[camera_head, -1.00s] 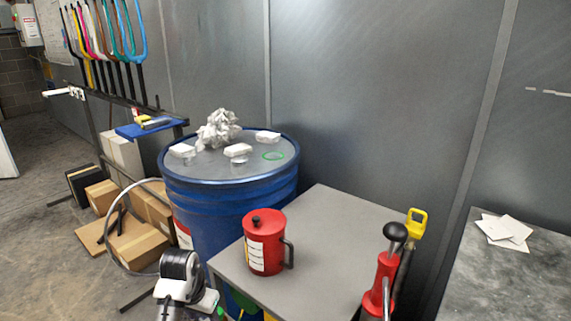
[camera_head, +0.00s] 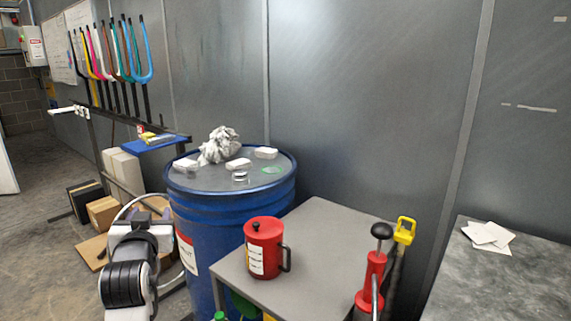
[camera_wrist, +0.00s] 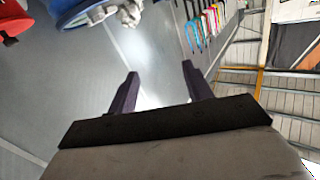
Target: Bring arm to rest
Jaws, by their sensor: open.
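My gripper (camera_wrist: 160,88) shows in the wrist view with its two dark fingers spread apart and nothing between them. Behind the fingers is the grey wall panel. In the head view my white and black arm is folded at the lower left, in front of the cardboard boxes and left of the blue drum (camera_head: 228,205). The gripper's fingers cannot be made out in the head view.
The drum top holds a crumpled rag (camera_head: 219,143) and several small white blocks. A grey table (camera_head: 312,230) carries a red lidded can (camera_head: 262,250). A red pump (camera_head: 371,275) stands at its right. Coloured forks (camera_head: 118,50) hang on a rack (camera_head: 125,120) at the left.

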